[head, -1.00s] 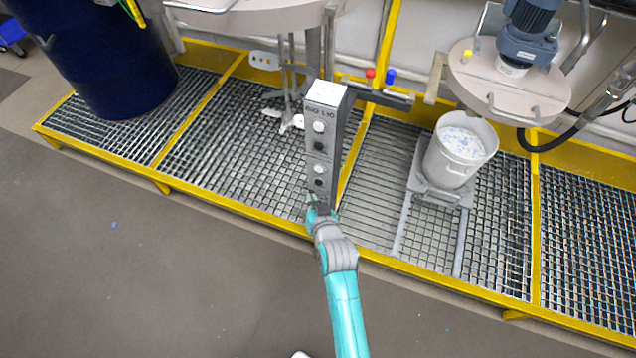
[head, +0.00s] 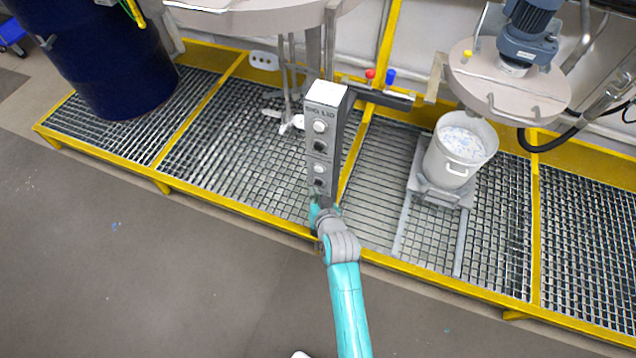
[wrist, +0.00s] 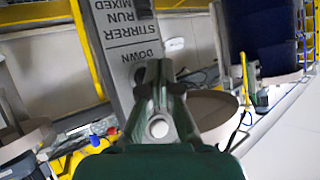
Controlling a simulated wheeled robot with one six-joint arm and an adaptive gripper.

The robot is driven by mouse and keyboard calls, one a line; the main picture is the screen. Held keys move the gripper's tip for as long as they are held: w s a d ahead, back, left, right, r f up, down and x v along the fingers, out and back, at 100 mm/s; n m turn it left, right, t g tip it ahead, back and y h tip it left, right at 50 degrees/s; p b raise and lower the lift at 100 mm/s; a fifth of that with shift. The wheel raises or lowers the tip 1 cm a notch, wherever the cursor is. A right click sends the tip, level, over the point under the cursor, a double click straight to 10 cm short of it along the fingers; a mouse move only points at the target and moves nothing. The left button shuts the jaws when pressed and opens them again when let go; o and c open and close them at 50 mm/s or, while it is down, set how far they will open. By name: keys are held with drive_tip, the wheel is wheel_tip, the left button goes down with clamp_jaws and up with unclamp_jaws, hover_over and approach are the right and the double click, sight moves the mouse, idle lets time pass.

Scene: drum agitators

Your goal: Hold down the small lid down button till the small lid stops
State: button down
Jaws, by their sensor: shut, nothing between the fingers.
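The grey control box (head: 323,150) stands upright on a post, with light and dark round buttons down its front and a label near its top that seems to read "BIG LID". The small lid (head: 505,90), a beige disc carrying a blue motor, hangs above the small pot (head: 460,152), apart from its rim. My gripper (wrist: 158,72) is shut and empty, its tips against or just in front of the labelled panel (wrist: 122,45), near the word "DOWN". The small lid down button cannot be singled out, and contact is unclear.
A yellow-framed grating (head: 250,135) lies under the equipment. A dark blue drum (head: 105,60) stands at left, and the big lid (head: 260,18) is above the grating's middle. Red and blue knobs (head: 380,76) sit behind the box. The floor in front is clear.

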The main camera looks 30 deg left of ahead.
drive_tip(key=shift+w, duration=0.15)
idle(0.7)
drive_tip(key=shift+w+a, duration=0.1)
drive_tip(key=shift+w, duration=0.15)
